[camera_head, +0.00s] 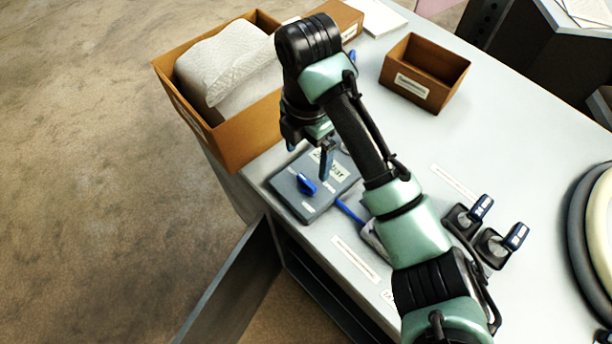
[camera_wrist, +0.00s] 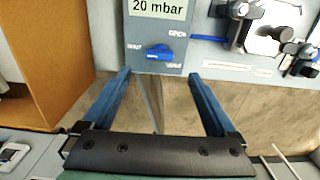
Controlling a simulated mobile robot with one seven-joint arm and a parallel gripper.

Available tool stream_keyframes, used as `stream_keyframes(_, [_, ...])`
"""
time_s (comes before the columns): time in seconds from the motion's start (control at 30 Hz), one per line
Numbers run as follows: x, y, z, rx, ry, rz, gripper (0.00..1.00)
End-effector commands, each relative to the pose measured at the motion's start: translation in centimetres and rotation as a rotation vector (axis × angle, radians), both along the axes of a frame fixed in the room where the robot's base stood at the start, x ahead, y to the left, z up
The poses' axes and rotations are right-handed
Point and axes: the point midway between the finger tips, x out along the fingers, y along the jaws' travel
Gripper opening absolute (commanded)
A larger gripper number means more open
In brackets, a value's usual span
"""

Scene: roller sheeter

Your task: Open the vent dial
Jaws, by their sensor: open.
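The vent dial (camera_wrist: 158,52) is a small blue knob on a grey panel (camera_wrist: 112,40). In the wrist view, "SHUT" is printed to its left, "OPEN" at its upper right and "VENT" below. Its handle lies roughly sideways; I cannot tell for sure which end is the pointer. The dial also shows in the head view (camera_head: 306,184), on the grey box (camera_head: 288,200). My gripper (camera_wrist: 157,75) is open and empty, its two blue fingers apart. The dial appears between and beyond the fingertips, not visibly touched. In the head view my gripper (camera_head: 312,153) is above the box.
A display (camera_wrist: 158,8) reads 20 mbar. An orange-brown bin (camera_head: 228,150) with white bags stands left of the panel, close to my gripper. A smaller brown box (camera_head: 437,95) is at the back. Black and blue clamps (camera_head: 480,230) sit to the right on the pale table (camera_head: 530,140).

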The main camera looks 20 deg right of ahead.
Motion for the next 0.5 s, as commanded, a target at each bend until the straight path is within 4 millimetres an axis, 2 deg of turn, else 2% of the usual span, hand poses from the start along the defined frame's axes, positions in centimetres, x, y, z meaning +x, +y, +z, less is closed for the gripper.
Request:
stream_keyframes(0.03, [-0.1, 0.2, -1.9, 0.006, 0.004, 0.000, 0.93])
stream_keyframes(0.2, [0.0, 0.2, -5.4, 0.004, 0.001, 0.000, 0.93])
stream_keyframes(0.3, [0.0, 0.1, -7.0, 0.002, 0.001, 0.000, 0.93])
stream_keyframes(0.5, [0.0, 0.0, -8.3, 0.000, 0.001, -0.002, 0.93])
